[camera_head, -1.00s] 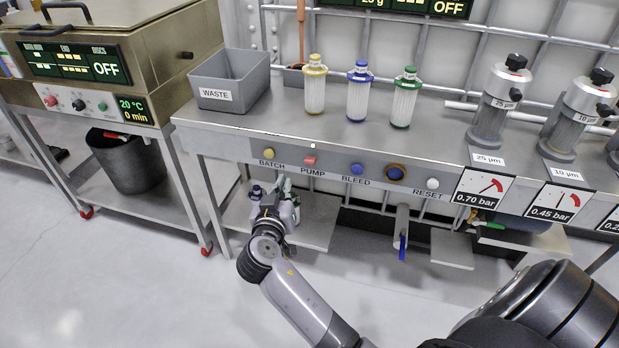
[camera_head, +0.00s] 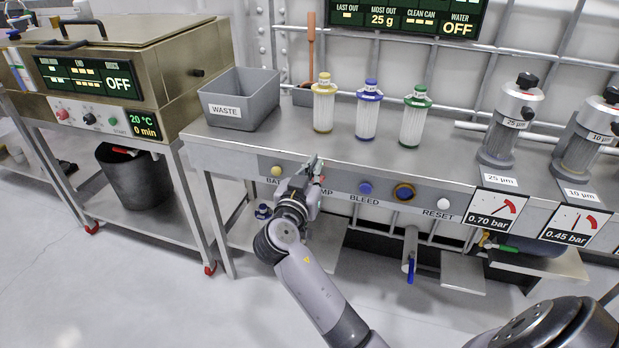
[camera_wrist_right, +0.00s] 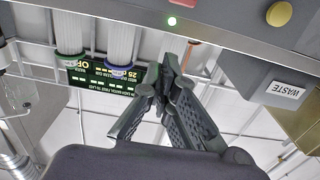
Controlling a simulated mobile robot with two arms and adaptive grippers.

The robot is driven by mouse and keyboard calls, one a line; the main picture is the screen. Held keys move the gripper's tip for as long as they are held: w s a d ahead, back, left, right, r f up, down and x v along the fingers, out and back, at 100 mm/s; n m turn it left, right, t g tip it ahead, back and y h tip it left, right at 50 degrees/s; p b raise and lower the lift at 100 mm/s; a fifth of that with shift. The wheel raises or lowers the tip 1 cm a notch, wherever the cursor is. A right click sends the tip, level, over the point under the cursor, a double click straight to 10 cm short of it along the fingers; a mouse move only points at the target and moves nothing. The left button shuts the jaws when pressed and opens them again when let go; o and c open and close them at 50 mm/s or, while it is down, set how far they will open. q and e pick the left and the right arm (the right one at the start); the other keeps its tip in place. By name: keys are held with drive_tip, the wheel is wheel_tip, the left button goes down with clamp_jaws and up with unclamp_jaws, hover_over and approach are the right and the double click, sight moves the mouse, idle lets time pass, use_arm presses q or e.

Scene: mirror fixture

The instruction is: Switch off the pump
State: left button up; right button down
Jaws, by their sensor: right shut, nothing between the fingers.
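The red PUMP button (camera_head: 322,179) is on the front panel of the bench, mostly hidden behind my right gripper (camera_head: 315,167) in the head view. Only a small red part shows at the fingers' right side, and the PUMP label is partly covered. The right gripper is shut and empty, pointing up at the panel. I cannot tell whether fingers and button touch. My left gripper is not in view.
The yellow BATCH button (camera_head: 277,170) is left of the gripper. The blue BLEED button (camera_head: 365,187) and white RESET button (camera_head: 443,204) are to the right. A grey WASTE bin (camera_head: 258,108) and three filter cartridges (camera_head: 366,115) stand on the bench above.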

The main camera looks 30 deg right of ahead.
drive_tip(key=x, duration=0.4)
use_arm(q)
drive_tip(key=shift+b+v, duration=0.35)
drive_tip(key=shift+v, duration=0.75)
use_arm(e)
drive_tip(key=shift+s+a+f, duration=0.1)
drive_tip(key=shift+a+f, duration=0.05)
drive_tip(key=shift+f, duration=0.5)
drive_tip(key=shift+s+a+f, duration=0.1)
drive_tip(key=shift+a+f, duration=0.05)
drive_tip(key=shift+f, duration=0.5)
drive_tip(key=shift+s+a+f, duration=0.15)
drive_tip(key=shift+f, duration=0.5)
use_arm(q)
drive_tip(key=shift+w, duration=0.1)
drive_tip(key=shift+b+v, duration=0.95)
drive_tip(key=shift+b, duration=0.15)
use_arm(e)
drive_tip(key=shift+a+f, duration=0.1)
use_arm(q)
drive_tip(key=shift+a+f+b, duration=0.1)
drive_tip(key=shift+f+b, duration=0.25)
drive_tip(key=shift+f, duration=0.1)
